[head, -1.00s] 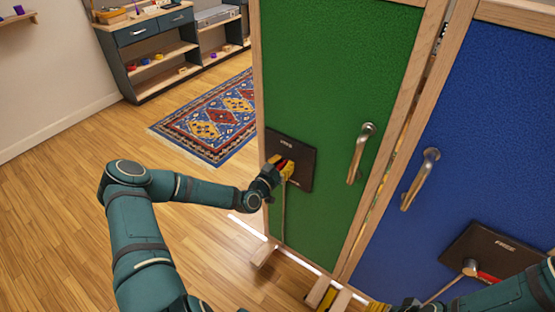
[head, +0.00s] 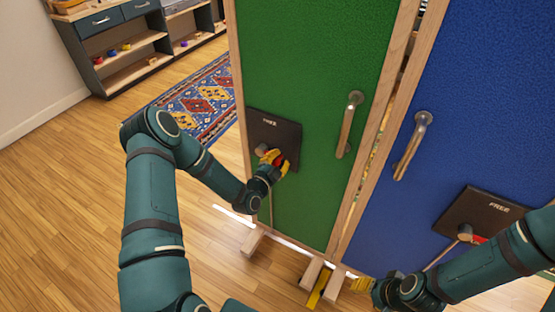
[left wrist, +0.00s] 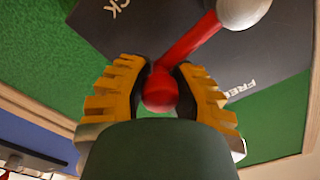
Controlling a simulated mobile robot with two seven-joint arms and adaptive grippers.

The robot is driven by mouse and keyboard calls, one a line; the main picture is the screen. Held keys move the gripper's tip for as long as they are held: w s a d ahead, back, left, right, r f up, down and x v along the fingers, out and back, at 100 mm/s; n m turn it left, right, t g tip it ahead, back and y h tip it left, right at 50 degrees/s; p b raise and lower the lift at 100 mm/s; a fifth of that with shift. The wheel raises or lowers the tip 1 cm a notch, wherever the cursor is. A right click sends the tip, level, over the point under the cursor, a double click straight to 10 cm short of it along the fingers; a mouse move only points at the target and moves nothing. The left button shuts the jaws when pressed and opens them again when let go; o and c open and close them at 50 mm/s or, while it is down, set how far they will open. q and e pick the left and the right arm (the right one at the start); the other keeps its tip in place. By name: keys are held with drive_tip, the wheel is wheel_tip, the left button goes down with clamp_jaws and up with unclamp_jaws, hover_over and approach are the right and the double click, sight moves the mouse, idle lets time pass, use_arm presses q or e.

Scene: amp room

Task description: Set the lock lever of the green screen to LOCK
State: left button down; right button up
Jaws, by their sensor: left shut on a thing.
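The green screen (head: 315,60) stands in the middle of the head view, with a dark lock plate (head: 288,128) low on its left side. FREE shows at the plate's top; the left wrist view shows FREE on the plate (left wrist: 265,65) at right and a partial label ending in CK at upper left. The red lock lever (left wrist: 188,45) runs from a pale round pivot (left wrist: 243,10) to a red knob. My left gripper (head: 272,160) is shut on the lever's knob end, yellow fingers on both sides. My right gripper (head: 362,284) is low, by the blue screen; its jaw opening is unclear.
The blue screen (head: 470,90) adjoins at right, with its own FREE plate (head: 500,218) and lever, partly behind my right arm. Door-like handles (head: 347,125) stick out of both screens. Wooden feet (head: 252,242) reach onto the floor. A patterned rug (head: 200,105) and shelves (head: 120,45) lie behind.

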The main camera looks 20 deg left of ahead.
use_arm(q)
drive_tip(key=shift+s+f+m+b, duration=0.1)
drive_tip(key=shift+f+m+b, duration=0.3)
drive_tip(key=shift+f+m, duration=0.15)
drive_tip(key=c, duration=0.7)
unclamp_jaws()
drive_tip(key=shift+c, duration=0.2)
drive_tip(key=s, duration=1.2)
drive_tip(key=shift+a, duration=0.45)
